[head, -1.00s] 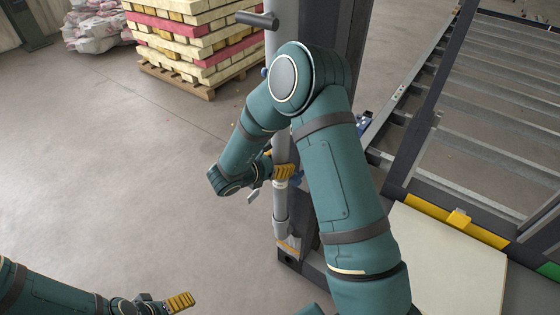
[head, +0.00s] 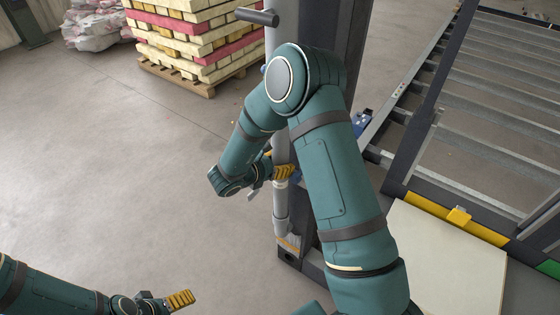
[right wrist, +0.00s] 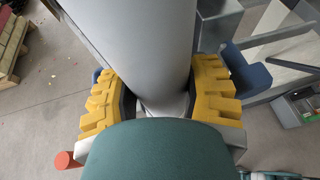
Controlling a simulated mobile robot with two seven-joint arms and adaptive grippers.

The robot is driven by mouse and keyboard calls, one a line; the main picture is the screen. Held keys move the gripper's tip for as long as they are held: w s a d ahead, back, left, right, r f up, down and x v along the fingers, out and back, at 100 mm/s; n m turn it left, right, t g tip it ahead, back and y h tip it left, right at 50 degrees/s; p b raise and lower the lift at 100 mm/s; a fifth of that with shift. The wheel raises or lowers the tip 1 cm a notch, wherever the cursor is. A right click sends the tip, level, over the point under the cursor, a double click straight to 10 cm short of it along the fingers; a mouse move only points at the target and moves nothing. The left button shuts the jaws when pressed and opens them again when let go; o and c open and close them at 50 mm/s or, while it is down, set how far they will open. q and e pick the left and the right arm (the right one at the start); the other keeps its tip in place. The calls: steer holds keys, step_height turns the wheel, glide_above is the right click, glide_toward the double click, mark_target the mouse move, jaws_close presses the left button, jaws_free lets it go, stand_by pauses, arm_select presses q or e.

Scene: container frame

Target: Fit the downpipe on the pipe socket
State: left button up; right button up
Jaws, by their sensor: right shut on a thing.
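The downpipe (head: 284,35) is a long grey pipe standing about upright beside the dark post. My right gripper (head: 283,172) is shut around it low down. In the right wrist view the grey pipe (right wrist: 145,45) runs between the yellow finger pads, which clasp it from both sides. A pale collar and a narrower grey pipe piece (head: 281,212) show below the gripper, in line with it. I cannot tell whether this is the pipe socket, or how the parts are seated; the fingers hide the joint. My left gripper (head: 178,300) is at the lower left, seen edge-on, clear of the pipe.
The dark frame post (head: 341,40) stands right behind the pipe. A metal slatted frame (head: 500,100) and a pale board (head: 440,262) lie to the right. A stacked pallet (head: 185,75) and wrapped bags (head: 97,28) stand at the back left. The left floor is clear.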

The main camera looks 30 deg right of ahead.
steer(key=shift+f, duration=1.05)
steer(key=o, duration=1.3)
steer(key=shift+f, duration=0.1)
steer(key=shift+o, duration=0.2)
steer(key=shift+a, duration=0.1)
steer(key=v, duration=1.1)
steer(key=shift+a+r, duration=0.3)
steer(key=shift+a, duration=0.05)
